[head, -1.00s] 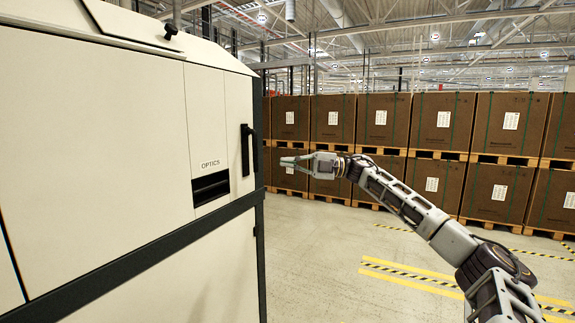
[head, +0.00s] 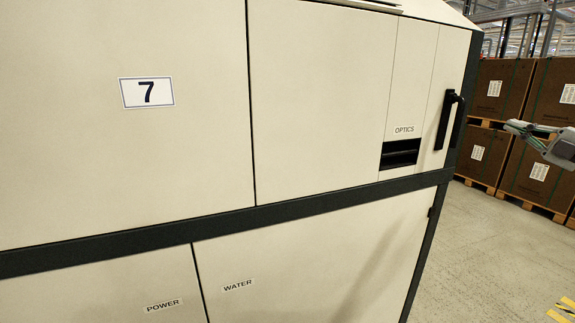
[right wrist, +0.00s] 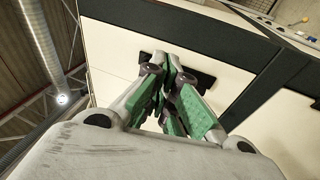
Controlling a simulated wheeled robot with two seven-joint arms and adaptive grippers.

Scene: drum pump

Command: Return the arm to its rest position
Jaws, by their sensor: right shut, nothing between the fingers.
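My right gripper (head: 518,128) shows at the right edge of the head view, to the right of the cream cabinet and apart from it. Its fingers are together with nothing between them. In the right wrist view the gripper's green-padded fingers (right wrist: 172,95) point toward the cabinet's cream panels and a black handle (right wrist: 205,78). Most of my right arm is cut off by the frame. My left gripper is in neither view.
The large cream cabinet (head: 320,110) fills most of the head view. It bears a number 7 label (head: 147,92), an OPTICS slot (head: 400,153) and a black door handle (head: 448,120). Stacked brown boxes (head: 495,90) stand behind at right. Bare floor (head: 490,250) lies between.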

